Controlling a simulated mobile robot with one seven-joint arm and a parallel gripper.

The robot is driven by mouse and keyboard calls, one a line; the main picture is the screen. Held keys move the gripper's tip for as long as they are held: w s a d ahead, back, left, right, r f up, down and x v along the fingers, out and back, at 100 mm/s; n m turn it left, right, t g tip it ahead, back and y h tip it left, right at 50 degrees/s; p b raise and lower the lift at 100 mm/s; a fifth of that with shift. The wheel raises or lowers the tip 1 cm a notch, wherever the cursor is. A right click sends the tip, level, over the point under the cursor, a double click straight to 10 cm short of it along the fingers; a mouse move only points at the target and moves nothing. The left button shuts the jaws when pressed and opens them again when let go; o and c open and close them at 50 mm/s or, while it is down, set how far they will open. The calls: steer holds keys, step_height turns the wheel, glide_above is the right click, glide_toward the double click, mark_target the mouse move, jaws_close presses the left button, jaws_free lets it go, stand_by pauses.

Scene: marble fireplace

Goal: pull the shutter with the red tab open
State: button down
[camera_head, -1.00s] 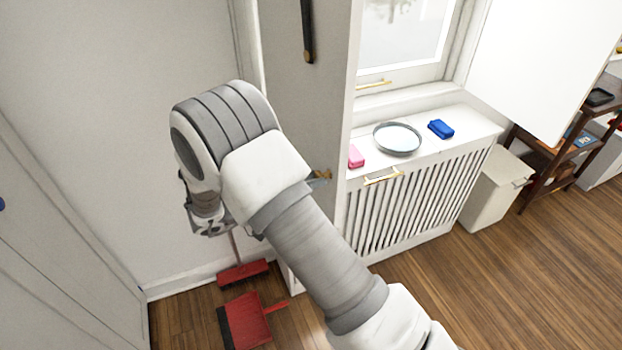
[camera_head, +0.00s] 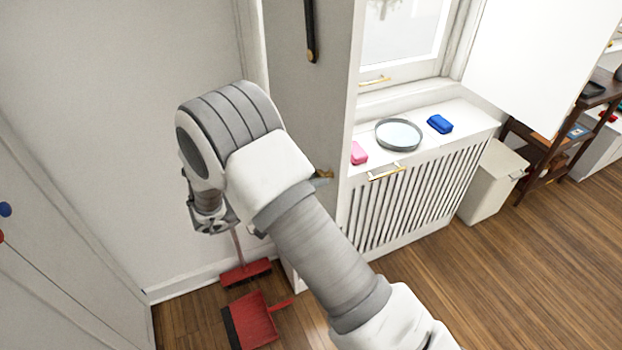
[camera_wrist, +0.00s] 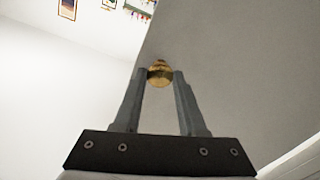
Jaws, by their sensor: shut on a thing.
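In the wrist view my gripper (camera_wrist: 160,76) has its two fingers on either side of a round brass knob (camera_wrist: 159,71), shut on it. A plain grey surface (camera_wrist: 230,70) spreads behind and right of the knob, with a slanting edge on its left. In the head view my gripper (camera_head: 212,226) hangs below my wrist, partly hidden, and the knob does not show there. A small red spot (camera_head: 2,237) and a blue spot (camera_head: 5,209) sit at the far left edge on a pale panel (camera_head: 60,270); I cannot tell whether the red one is the tab.
The sill (camera_head: 460,128) holds a round dish (camera_head: 398,135), a pink block (camera_head: 359,153) and a blue block (camera_head: 440,124). A bin (camera_head: 492,182) stands right; floor ahead of it is clear.

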steer(key=shift+r, duration=0.1)
steer(key=shift+c, duration=2.4)
jaws_free()
steer(key=b+v, duration=0.1)
steer(key=v, duration=1.6)
steer(key=shift+a, duration=0.2)
